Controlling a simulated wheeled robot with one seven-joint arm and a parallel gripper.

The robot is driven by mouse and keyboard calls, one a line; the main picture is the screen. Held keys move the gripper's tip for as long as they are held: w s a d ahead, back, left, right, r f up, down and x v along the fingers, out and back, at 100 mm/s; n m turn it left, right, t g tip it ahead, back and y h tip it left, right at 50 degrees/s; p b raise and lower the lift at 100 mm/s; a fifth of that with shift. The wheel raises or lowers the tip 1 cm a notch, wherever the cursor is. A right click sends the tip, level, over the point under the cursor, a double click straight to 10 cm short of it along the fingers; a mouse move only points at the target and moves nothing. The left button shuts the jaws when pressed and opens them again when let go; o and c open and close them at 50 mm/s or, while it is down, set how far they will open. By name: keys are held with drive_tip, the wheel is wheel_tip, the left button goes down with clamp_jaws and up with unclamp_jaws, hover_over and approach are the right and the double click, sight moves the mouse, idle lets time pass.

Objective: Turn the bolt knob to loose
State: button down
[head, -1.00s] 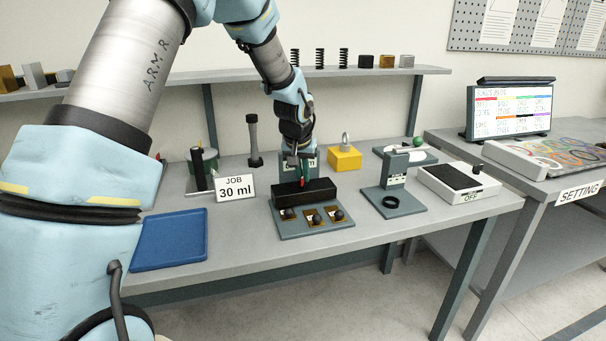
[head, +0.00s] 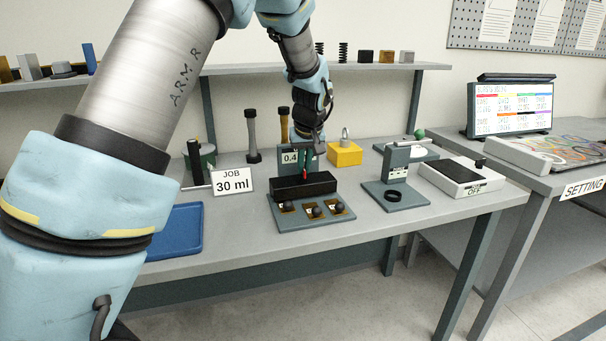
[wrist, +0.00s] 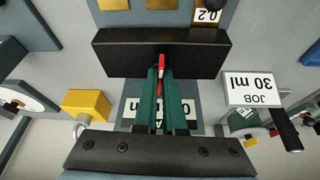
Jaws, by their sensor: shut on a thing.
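My gripper (head: 306,172) is above the long black block (head: 320,184) of a grey fixture. Its green fingers (wrist: 160,84) are closed around a thin red piece (wrist: 161,66) in the wrist view, beside the black block (wrist: 118,54). The red piece also shows small in the head view. Its lower end is hard to make out. Several dark round knobs (head: 316,212) sit on brass plates at the front of the fixture. None is labelled as the bolt knob, so I cannot tell which part that is. A 0.4 display (head: 290,158) stands behind the block.
A yellow padlocked block (head: 344,155) stands behind right. A grey stand (head: 397,170) with a black ring and a scale marked OFF (head: 466,178) are right. The front bench edge is clear.

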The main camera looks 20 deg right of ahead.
drive_tip(key=n, duration=0.1)
drive_tip(key=n+y, duration=0.1)
drive_tip(key=n, duration=0.2)
drive_tip(key=shift+d+n+y, duration=0.3)
drive_tip(key=shift+y, duration=0.1)
drive_tip(key=n+y, duration=0.1)
drive_tip(key=n, duration=0.1)
drive_tip(key=n+p, duration=0.1)
drive_tip(key=n, duration=0.1)
drive_tip(key=shift+w+d+r+n+g+y+p, duration=0.1)
drive_tip(key=shift+d+n+g+y+p, duration=0.05)
drive_tip(key=shift+n+g+y+p, duration=0.2)
drive_tip(key=n, duration=0.1)
drive_tip(key=n+g+y+p, duration=0.1)
drive_tip(key=n, duration=0.1)
drive_tip(key=n+p, duration=0.1)
drive_tip(key=n, duration=0.1)
drive_tip(key=shift+w+d+g+y, duration=0.15)
drive_tip(key=shift+w+g+y, duration=0.1)
drive_tip(key=shift+w+n+g+p, duration=0.1)
drive_tip(key=shift+n+g+p, duration=0.85)
drive_tip(key=shift+n, duration=1.4)
drive_tip(key=shift+y, duration=0.3)
drive_tip(key=c, duration=1)
unclamp_jaws()
drive_tip(key=shift+d, duration=0.1)
